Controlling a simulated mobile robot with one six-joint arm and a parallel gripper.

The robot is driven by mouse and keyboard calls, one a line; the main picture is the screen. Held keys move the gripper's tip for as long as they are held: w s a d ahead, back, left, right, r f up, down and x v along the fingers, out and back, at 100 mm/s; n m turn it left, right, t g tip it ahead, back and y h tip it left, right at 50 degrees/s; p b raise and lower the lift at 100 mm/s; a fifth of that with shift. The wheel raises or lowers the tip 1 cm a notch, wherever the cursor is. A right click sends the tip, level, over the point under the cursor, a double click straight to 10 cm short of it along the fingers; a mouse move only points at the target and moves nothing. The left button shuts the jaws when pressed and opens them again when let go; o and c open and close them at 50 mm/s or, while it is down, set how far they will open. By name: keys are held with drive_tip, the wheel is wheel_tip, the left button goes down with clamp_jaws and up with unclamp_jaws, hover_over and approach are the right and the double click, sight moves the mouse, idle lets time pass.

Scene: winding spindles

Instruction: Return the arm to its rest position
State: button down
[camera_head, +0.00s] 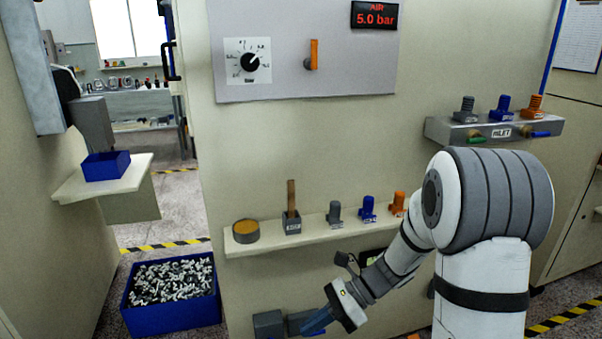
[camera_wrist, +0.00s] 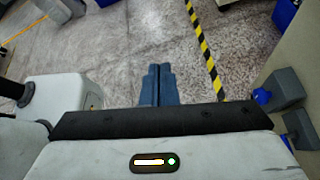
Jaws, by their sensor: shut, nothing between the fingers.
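My arm shows at the right of the head view, white and grey, bent down to the left. My gripper (camera_head: 314,324) has blue fingers and hangs low in front of the panel, below the shelf, near grey blocks. In the wrist view my gripper (camera_wrist: 159,84) points over the speckled floor. Its two blue fingers lie together with nothing between them.
A shelf (camera_head: 290,237) holds a round tin, a brush holder and several fittings. A blue bin (camera_head: 173,320) of small parts stands on the floor at left. A grey block (camera_head: 268,323) sits beside my gripper. The inlet manifold (camera_head: 495,133) is at right.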

drive_tip(key=s+d+r+n+t+h+p, duration=0.3)
drive_tip(key=s+d+r+n+h+p, duration=0.2)
drive_tip(key=r+n, duration=0.3)
drive_tip(key=s+d+r+n+t+h+p, duration=0.3)
drive_tip(key=s+d+r+n+h+p, duration=0.2)
drive_tip(key=r+n, duration=0.4)
wheel_tip(320, 180, up, 3)
drive_tip(key=s+d+h, duration=0.1)
drive_tip(key=d, duration=0.1)
drive_tip(key=shift+s+d+n, duration=0.2)
drive_tip(key=shift+d+n, duration=0.1)
drive_tip(key=shift+d, duration=0.05)
